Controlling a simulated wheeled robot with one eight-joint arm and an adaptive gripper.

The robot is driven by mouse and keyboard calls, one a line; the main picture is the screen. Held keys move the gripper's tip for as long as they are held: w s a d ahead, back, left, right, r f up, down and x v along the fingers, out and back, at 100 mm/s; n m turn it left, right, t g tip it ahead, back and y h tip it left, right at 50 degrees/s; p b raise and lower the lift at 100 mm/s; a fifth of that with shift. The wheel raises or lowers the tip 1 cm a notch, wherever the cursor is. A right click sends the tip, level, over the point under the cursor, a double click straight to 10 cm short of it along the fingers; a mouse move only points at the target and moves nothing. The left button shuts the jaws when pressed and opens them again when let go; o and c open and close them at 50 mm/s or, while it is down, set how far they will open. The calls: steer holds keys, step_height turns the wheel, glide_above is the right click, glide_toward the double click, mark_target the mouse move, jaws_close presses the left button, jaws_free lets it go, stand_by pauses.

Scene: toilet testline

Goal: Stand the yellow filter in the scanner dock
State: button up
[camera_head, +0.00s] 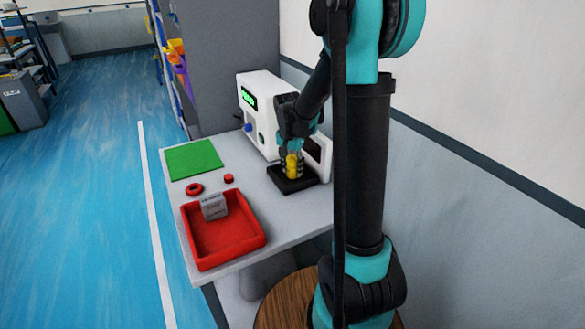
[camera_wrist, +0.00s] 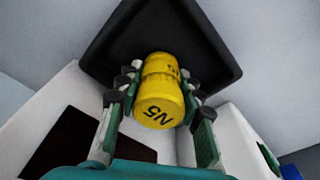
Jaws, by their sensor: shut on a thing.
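The yellow filter (camera_head: 293,165) is a small cylinder held in my gripper (camera_head: 291,158). In the wrist view the filter (camera_wrist: 160,92) shows dark "N5" lettering on its near end, with the gripper's fingers (camera_wrist: 158,95) closed on both sides of it. A black square tray-like dock (camera_head: 300,184) sits on the table in front of the white machine. The filter looks upright over this dock (camera_wrist: 105,32). Whether its lower end touches the dock floor cannot be told.
The white machine (camera_head: 258,100) with a green display stands behind the dock. A red tray (camera_head: 252,243) holding a grey-white box (camera_head: 213,206) lies at the table's front. A red ring (camera_head: 194,189), a small red piece (camera_head: 229,178) and a green mat (camera_head: 194,159) lie left.

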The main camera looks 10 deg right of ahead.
steer(key=o, duration=1.2)
steer(key=shift+f, duration=0.1)
steer(key=r, duration=0.8)
steer(key=s+a+r, duration=0.1)
steer(key=r, duration=0.3)
steer(key=shift+s+r, duration=0.1)
